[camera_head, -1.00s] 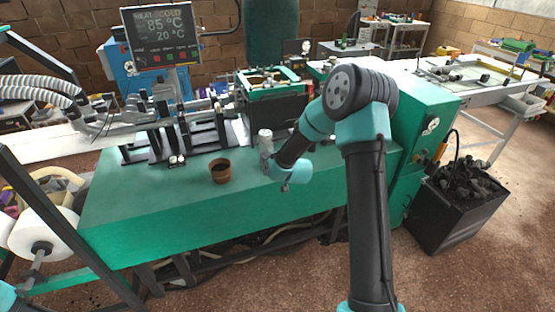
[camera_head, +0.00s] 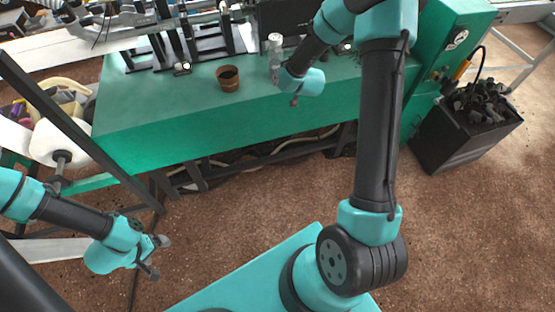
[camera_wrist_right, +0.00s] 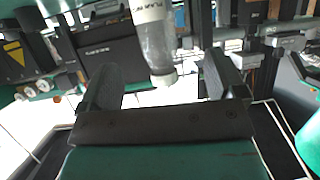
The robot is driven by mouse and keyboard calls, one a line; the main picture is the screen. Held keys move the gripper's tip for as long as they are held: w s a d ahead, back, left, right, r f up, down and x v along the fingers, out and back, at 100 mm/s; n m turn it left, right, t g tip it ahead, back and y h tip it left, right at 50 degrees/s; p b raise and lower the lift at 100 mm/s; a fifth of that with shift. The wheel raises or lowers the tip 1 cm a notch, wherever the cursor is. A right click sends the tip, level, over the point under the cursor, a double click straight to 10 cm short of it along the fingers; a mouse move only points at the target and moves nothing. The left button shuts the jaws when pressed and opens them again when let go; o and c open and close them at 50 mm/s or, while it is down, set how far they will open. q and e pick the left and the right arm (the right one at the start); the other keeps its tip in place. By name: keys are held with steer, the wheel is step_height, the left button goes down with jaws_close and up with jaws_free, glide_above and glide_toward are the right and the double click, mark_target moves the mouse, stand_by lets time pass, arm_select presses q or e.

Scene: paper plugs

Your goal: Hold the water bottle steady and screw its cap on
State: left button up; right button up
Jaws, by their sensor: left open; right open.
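The water bottle (camera_head: 275,52), clear with a pale top, stands upright near the back of the green bench. It also shows in the right wrist view (camera_wrist_right: 156,40), hanging down from the top edge between my finger lines. I cannot make out a separate cap. My right gripper (camera_head: 286,89) is at the bottle's near right side, partly hidden by its own wrist. In the right wrist view my right gripper (camera_wrist_right: 160,68) is open, its fingers either side of the bottle and apart from it. My left gripper (camera_head: 159,257) is open and empty at lower left, away from the bench.
A brown pot (camera_head: 228,79) stands on the green bench (camera_head: 170,105) left of the bottle. Dark metal fixtures (camera_head: 170,40) line the back. A black bin of dark lumps (camera_head: 465,125) stands on the floor at right. The bench front left is clear.

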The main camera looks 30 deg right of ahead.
steer(key=s+a+f+g+y, duration=0.5)
steer(key=s+a+f+g, duration=0.3)
steer(key=s+a+f, duration=1)
steer(key=s+a+f+g, duration=0.1)
steer(key=s+g, duration=0.1)
steer(key=s, duration=0.3)
steer(key=s+a+f+g, duration=0.2)
steer(key=s, duration=0.3)
steer(key=shift+s+a+f+y, duration=0.25)
steer(key=shift+s+a+y, duration=0.05)
steer(key=shift+s, duration=0.1)
